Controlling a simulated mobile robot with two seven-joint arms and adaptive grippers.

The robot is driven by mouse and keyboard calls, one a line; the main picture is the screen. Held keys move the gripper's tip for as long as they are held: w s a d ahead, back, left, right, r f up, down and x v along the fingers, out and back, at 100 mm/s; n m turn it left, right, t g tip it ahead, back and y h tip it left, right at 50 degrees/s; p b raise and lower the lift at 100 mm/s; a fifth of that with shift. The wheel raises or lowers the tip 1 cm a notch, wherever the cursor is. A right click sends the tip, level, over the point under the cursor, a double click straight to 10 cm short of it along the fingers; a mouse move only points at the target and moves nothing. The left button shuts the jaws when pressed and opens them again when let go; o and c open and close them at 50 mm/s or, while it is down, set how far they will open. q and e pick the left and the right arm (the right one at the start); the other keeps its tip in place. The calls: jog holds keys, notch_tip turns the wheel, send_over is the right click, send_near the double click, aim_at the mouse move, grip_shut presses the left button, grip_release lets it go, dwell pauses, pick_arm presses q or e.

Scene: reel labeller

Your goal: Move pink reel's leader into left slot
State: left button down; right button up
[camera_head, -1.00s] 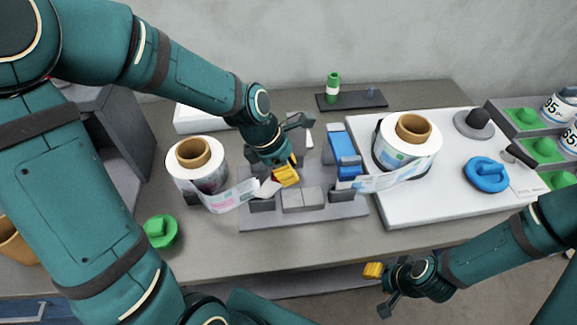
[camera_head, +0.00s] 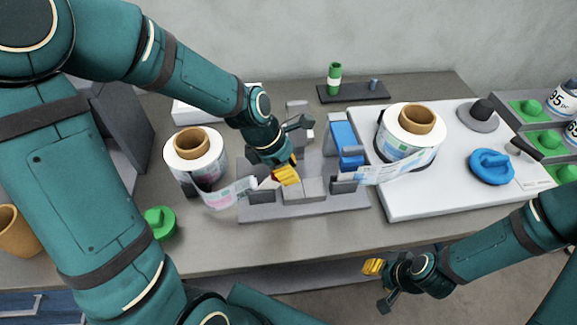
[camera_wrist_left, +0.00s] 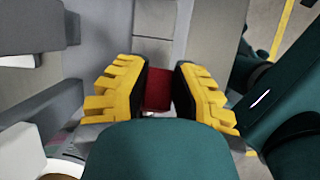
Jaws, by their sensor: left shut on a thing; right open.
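The pink reel (camera_head: 194,150) is the white roll with a brown core on the left of the bench. Its leader (camera_head: 230,194), with pink print, curves right toward the grey fixture (camera_head: 310,209); its free end is near the fixture's left block. My left gripper (camera_head: 286,174) is over the fixture's left part. In the left wrist view its yellow fingers (camera_wrist_left: 160,95) are shut on a red block (camera_wrist_left: 158,90). The gripper hides most of the left slot. My right gripper (camera_head: 373,272) is open and empty, in front of the bench.
A second reel (camera_head: 407,140) stands on a white board (camera_head: 400,207), its leader (camera_head: 375,174) reaching the fixture's right side by a blue part (camera_head: 345,140). A green knob (camera_head: 160,222) is at front left, a blue ring (camera_head: 491,166) at right. A green bottle (camera_head: 334,78) stands behind.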

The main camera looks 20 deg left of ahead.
pick_arm(q)
jog(key=shift+f, duration=0.2)
jog(key=shift+d+r, duration=0.1)
dwell(0.4)
jog(key=shift+w+d+r+p, duration=0.2)
jog(key=shift+d+p, duration=0.1)
jog(key=shift+p, duration=0.15)
jog(key=shift+w+d, duration=0.1)
jog(key=shift+f, duration=0.1)
jog(key=shift+f+b, duration=0.35)
jog(key=shift+f, duration=0.4)
jog(key=shift+w+d+r+p, duration=0.1)
jog(key=shift+d+r+p, duration=0.1)
jog(key=shift+p, duration=0.1)
jog(key=shift+w+d+r+p, duration=0.15)
jog(key=shift+w+d+p, duration=0.1)
jog(key=shift+p, duration=0.1)
dwell(0.6)
